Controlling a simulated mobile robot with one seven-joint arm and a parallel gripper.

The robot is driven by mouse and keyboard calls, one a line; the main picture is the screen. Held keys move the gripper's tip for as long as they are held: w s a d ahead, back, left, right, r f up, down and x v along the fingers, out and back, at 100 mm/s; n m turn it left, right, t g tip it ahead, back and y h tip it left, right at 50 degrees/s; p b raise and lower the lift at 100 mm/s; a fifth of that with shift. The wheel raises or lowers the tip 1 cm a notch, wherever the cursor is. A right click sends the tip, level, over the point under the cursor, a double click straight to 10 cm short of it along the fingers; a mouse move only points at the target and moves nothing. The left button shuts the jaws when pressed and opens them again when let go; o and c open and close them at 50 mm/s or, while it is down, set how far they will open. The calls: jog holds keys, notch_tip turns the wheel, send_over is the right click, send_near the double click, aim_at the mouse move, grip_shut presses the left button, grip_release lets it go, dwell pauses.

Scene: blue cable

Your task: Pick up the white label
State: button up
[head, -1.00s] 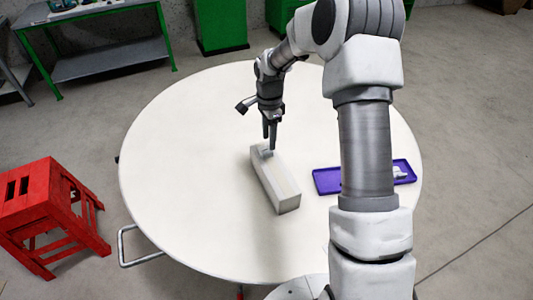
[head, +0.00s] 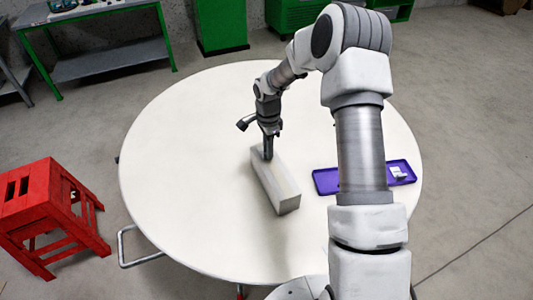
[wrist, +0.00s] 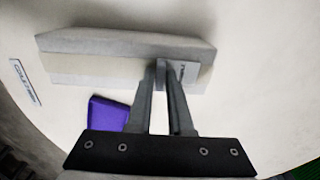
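A small pale grey-white piece with a dark mark (wrist: 187,72), which looks like the label, lies at one end of the top of a long grey box (wrist: 100,66). In the head view the box (head: 279,187) lies on the round table, and the piece is hard to make out at my fingers. My gripper (head: 268,153) points down at the box's far end. In the wrist view my gripper (wrist: 166,66) has its fingertips close together at the left part of the piece. A narrow gap shows between the fingers. I cannot tell whether they grip the piece.
A purple tray (head: 327,181) with a small white item (head: 398,172) lies on the round white table (head: 190,170), right of the box, partly behind my arm. A red stool (head: 45,205) stands left of the table. The table's left side is clear.

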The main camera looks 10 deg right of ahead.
grip_shut()
jog(key=shift+r, duration=0.1)
jog(key=shift+r, duration=0.25)
notch_tip(320, 180, up, 4)
jog(key=shift+f, duration=0.1)
jog(key=s+d+r, duration=0.6)
jog(key=d, duration=0.3)
jog(key=w+a+f, duration=0.1)
jog(key=w+a, duration=0.1)
jog(key=a, duration=0.1)
jog(key=w+a+f+b, duration=0.1)
jog(key=w+a, duration=0.1)
jog(key=a, duration=0.1)
jog(key=w+a+f, duration=0.1)
jog(key=w+a, duration=0.1)
jog(key=a, duration=0.1)
jog(key=shift+f, duration=0.15)
jog(key=shift+f+b, duration=2.15)
jog(key=shift+f, duration=0.7)
jog(key=shift+f+b, duration=0.5)
jog(key=shift+f, duration=0.3)
